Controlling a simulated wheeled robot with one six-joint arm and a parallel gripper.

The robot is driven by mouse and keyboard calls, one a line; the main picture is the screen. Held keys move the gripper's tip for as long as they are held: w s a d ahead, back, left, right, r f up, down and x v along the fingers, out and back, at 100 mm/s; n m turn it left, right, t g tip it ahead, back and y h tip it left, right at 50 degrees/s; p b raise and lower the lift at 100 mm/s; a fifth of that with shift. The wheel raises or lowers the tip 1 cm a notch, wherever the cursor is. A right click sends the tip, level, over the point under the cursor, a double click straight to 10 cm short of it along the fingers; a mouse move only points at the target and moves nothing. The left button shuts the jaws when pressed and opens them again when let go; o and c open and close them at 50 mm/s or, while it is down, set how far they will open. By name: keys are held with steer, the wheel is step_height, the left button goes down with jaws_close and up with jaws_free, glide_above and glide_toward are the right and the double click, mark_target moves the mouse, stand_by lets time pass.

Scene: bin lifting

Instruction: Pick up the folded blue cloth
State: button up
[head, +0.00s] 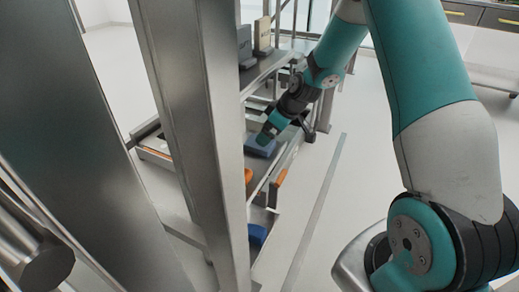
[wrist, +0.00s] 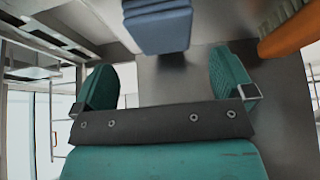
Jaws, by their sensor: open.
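The folded blue cloth (wrist: 158,26) lies flat on a grey metal shelf (wrist: 180,85), at the top middle of the wrist view. In the head view the cloth (head: 260,147) lies on the middle shelf, just below the end of my arm. My gripper (wrist: 160,75) is open, with its two teal fingers spread wide and nothing between them. The cloth is ahead of the fingertips, roughly centred between them and apart from them. In the head view my gripper (head: 267,135) partly covers the cloth.
An orange-handled brush (wrist: 288,35) lies right of the cloth in the wrist view. A blue object (head: 257,235) sits on a lower level. Upright bookend-like items (head: 262,36) stand on the upper shelf (head: 262,75). A metal post (head: 190,130) stands left of my arm. Floor at right is clear.

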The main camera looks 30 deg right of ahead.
steer(key=b+x, duration=0.2)
steer(key=x, duration=0.4)
steer(key=shift+a, duration=0.1)
steer(key=shift+r, duration=0.1)
steer(key=c, duration=1)
